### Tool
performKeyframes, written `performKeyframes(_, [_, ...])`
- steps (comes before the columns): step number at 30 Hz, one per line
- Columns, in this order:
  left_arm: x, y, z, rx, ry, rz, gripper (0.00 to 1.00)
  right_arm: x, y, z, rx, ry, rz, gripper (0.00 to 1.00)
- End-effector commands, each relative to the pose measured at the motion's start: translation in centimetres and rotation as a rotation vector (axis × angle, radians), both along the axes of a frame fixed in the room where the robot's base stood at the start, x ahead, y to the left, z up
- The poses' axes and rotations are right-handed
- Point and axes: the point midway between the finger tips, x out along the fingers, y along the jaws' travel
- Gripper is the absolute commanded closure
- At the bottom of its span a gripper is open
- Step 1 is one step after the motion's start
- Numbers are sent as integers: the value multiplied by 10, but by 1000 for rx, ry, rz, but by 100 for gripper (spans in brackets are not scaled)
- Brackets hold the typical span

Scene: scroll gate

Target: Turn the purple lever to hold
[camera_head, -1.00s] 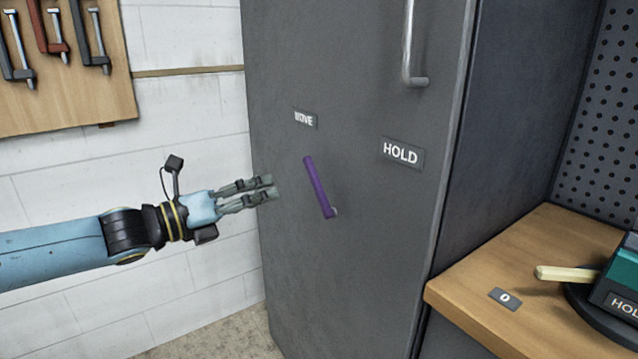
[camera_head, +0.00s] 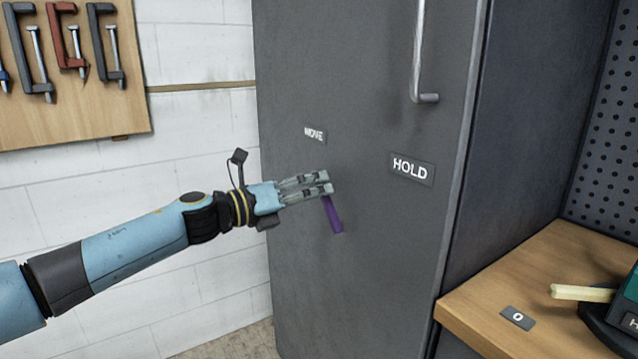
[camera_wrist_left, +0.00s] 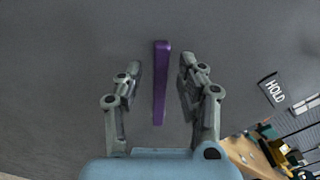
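The purple lever (camera_head: 333,215) is on the grey cabinet door, its free end tilted up and left on the side of the MOVE label (camera_head: 315,134). The HOLD label (camera_head: 412,169) is up and right of the lever. My left gripper (camera_head: 329,184) is in front of the lever's upper part and hides it in the head view. In the left wrist view my left gripper (camera_wrist_left: 161,68) is open, with the purple lever (camera_wrist_left: 160,85) between its fingers and a gap on each side. My right gripper is not in view.
A metal door handle (camera_head: 418,60) is above the HOLD label. A wooden bench (camera_head: 480,295) at the right bears a dark device with a cream handle (camera_head: 580,293) and a small plate marked 0 (camera_head: 517,318). Clamps hang on a board (camera_head: 85,105) at upper left.

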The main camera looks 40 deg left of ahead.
Motion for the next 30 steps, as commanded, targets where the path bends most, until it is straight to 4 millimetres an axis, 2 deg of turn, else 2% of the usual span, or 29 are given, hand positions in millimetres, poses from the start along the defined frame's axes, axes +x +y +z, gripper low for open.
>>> performKeyframes(4, [11, -5, 0, -2, 1, 0, 62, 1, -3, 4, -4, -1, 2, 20])
performKeyframes(13, [14, -7, -1, 2, 2, -2, 62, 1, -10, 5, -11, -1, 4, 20])
performKeyframes(14, [14, -7, -1, 2, 2, -2, 63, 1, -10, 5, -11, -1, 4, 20])
performKeyframes(22, [13, -6, -1, 2, 1, -1, 98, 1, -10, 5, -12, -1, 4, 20])
performKeyframes(30, [13, -6, -1, 2, 1, -1, 100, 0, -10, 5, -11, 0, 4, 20])
